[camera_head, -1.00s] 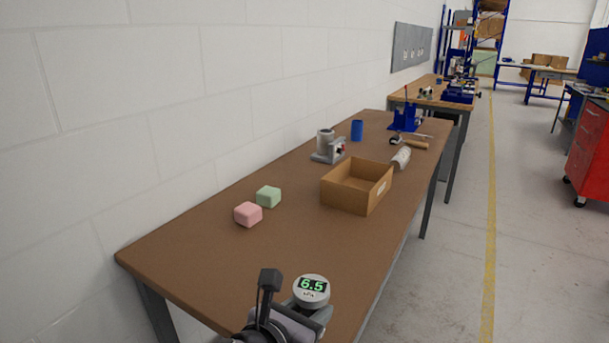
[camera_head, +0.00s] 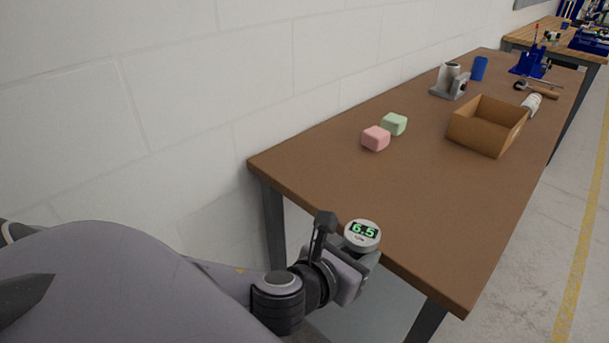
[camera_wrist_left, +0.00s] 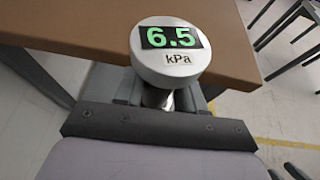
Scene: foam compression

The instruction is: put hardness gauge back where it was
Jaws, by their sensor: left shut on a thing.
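The hardness gauge (camera_head: 362,236) is a round white-grey dial with a green "6.5" on a black display. My left gripper (camera_head: 352,262) is shut on it and holds it at the near edge of the brown table (camera_head: 440,215). In the left wrist view the gauge (camera_wrist_left: 170,55) faces the camera and reads "6.5 kPa". Its metal stem goes down between the fingers (camera_wrist_left: 160,100); its lower end is hidden. My right gripper is in neither view.
A pink foam block (camera_head: 376,139) and a green foam block (camera_head: 394,123) lie on the table. An open cardboard box (camera_head: 482,135) stands to their right. Behind are a grey metal device (camera_head: 450,82), a blue cup (camera_head: 479,68) and a white cylinder (camera_head: 532,103). The near tabletop is clear.

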